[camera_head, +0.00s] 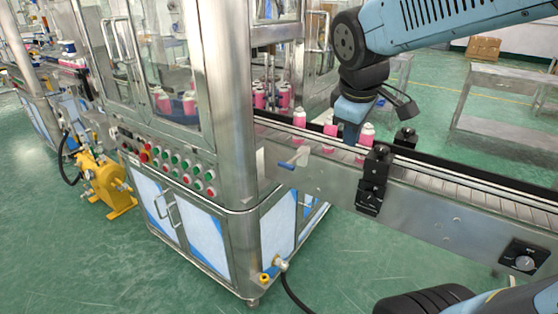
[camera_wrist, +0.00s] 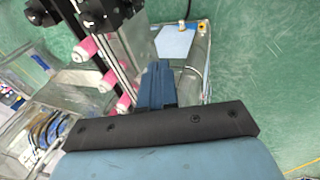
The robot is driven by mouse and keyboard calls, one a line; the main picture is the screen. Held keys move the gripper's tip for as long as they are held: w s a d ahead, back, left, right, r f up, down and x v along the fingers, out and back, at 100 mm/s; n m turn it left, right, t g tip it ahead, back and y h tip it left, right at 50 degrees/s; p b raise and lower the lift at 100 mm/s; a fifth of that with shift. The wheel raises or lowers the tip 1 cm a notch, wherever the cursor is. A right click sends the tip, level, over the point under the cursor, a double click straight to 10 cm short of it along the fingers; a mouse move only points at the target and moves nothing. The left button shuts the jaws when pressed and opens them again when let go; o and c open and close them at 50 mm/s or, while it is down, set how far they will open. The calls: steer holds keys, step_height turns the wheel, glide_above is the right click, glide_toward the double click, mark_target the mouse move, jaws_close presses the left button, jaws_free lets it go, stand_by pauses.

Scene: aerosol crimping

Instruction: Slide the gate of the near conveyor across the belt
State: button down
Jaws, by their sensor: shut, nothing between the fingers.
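The near conveyor (camera_head: 460,190) runs from the machine to the right edge in the head view. Black block fittings stand at its near side (camera_head: 374,178) and far side (camera_head: 405,138); they look like the gate's parts, but I cannot tell which piece slides. They also show at the top left of the wrist view (camera_wrist: 105,12). No bar clearly crosses the belt between them. My gripper (camera_head: 350,130) is shut and empty, pointing down above the belt beside the cans, left of the blocks. Its blue fingers show in the wrist view (camera_wrist: 157,85).
Pink cans with white tops stand on the belt, one left of my gripper (camera_head: 299,118) and one close by the near block (camera_head: 365,134). The steel machine cabinet (camera_head: 225,120) stands left.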

mark_target(281, 162)
steer(key=w+a+f+n+h, duration=0.1)
steer(key=w+a+f+n, duration=0.4)
steer(key=a+n, duration=0.4)
steer(key=w+a+f+n, duration=0.4)
steer(key=w+a+n, duration=0.3)
steer(key=a+n, duration=0.15)
steer(key=shift+n+g, duration=0.4)
steer(key=shift+n, duration=0.05)
steer(key=w+d+f, duration=0.1)
steer(key=f, duration=0.2)
steer(key=w+d+f, duration=0.1)
steer(key=w+f, duration=0.1)
steer(key=w+d+f, duration=0.2)
steer(key=f, duration=0.1)
steer(key=shift+f, duration=0.35)
steer(key=shift+w+d, duration=0.35)
steer(key=shift+d, duration=0.05)
